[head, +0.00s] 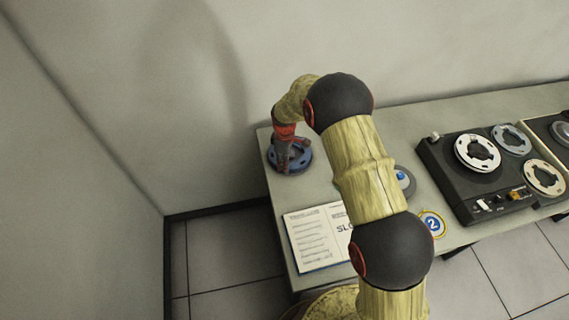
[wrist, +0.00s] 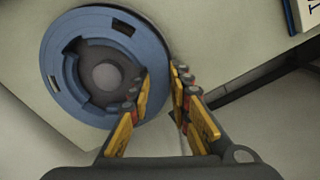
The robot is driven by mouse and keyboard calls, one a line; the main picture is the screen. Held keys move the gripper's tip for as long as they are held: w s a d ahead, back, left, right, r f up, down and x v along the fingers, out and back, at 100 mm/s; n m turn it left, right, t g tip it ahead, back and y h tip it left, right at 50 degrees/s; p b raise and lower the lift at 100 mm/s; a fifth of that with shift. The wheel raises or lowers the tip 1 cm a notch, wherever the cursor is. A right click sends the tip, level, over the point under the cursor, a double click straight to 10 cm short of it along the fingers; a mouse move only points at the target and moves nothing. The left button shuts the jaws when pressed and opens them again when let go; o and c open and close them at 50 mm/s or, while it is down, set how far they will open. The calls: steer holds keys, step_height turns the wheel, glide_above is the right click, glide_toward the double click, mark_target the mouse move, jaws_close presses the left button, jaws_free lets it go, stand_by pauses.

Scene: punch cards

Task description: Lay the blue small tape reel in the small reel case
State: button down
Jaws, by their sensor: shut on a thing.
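The blue tape reel (wrist: 148,42) is a round blue disc with a dark centre, a grey hub and cut-out windows. It also shows at the left end of the table in the head view (head: 303,162). My gripper (wrist: 161,84) is shut on the reel's rim, one finger over a window and the other outside the edge. In the head view my gripper (head: 290,160) points down at the reel. I cannot tell whether the reel touches the table. A round blue and grey thing (head: 404,181) lies partly behind my arm; I cannot tell whether it is the small reel case.
A black tape deck (head: 455,185) with pale reels stands at the right, another machine beside it. An open booklet (head: 318,240) lies at the front edge. A round badge marked 2 (head: 433,223) is right of my arm. Walls bound the left and back.

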steer(key=shift+f+b, duration=0.35)
steer(key=shift+f, duration=0.25)
steer(key=c, duration=1.6)
jaws_free()
steer(key=shift+c, duration=0.6)
steer(key=shift+c, duration=1)
steer(key=shift+r, duration=0.15)
steer(key=shift+r+p, duration=2.3)
steer(key=shift+r, duration=2.1)
